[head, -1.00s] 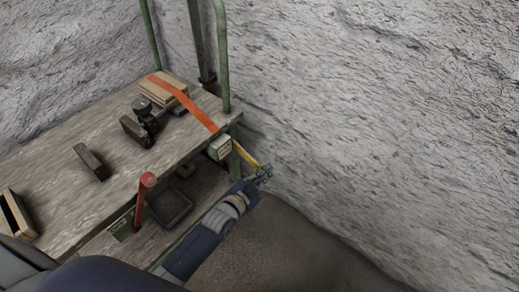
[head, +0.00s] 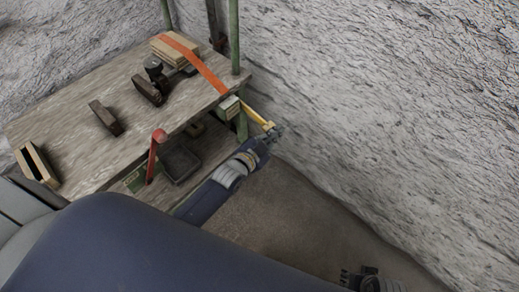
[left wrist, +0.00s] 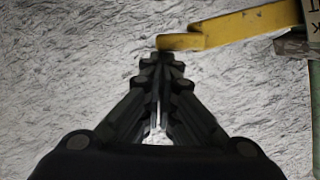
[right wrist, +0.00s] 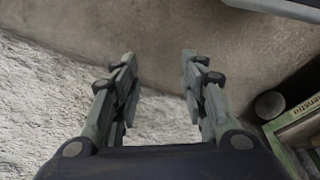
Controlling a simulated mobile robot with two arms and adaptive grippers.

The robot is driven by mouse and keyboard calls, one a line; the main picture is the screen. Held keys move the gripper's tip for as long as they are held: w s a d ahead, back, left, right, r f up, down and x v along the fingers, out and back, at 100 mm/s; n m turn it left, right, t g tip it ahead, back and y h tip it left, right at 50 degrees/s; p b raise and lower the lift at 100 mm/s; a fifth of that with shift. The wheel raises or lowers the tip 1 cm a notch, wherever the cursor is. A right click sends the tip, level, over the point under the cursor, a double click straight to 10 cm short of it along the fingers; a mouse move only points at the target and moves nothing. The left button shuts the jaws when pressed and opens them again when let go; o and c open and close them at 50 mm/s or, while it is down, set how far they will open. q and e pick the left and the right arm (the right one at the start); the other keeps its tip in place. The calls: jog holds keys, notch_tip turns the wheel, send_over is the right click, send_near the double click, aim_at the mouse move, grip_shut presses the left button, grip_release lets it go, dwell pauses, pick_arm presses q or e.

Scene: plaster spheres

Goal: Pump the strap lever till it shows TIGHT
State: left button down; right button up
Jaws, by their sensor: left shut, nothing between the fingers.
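The yellow strap lever (head: 256,113) sticks out from the ratchet box (head: 230,107) at the table's corner, sloping down to the right. An orange strap (head: 205,70) runs from the box over the wooden boards. My left gripper (head: 277,131) is shut and empty at the lever's free end. In the left wrist view the lever (left wrist: 235,27) lies just beyond the closed fingertips (left wrist: 161,62); I cannot tell if they touch. Lettering on the box is cut off there, and its indicator is unreadable. My right gripper (right wrist: 157,75) is open and empty, low at the right in the head view (head: 362,275).
The wooden table (head: 75,125) carries a dark clamp-like tool (head: 152,80), a dark block (head: 104,117) and a wooden box (head: 37,165). A red-handled lever (head: 154,150) and dark tray (head: 181,164) are at its front. A green post and rough wall stand close to the lever.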

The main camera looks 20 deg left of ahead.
pick_arm(q)
jog(key=p+v, duration=0.2)
jog(key=v, duration=0.8)
jog(key=shift+d+r, duration=0.25)
jog(key=shift+d, duration=0.1)
pick_arm(e)
jog(key=s+f, duration=0.3)
jog(key=f, duration=0.5)
jog(key=shift+s+d+f+g, duration=0.15)
jog(key=shift+s+d+g, duration=0.15)
jog(key=shift+s+d, duration=0.1)
pick_arm(q)
jog(key=shift+s, duration=0.1)
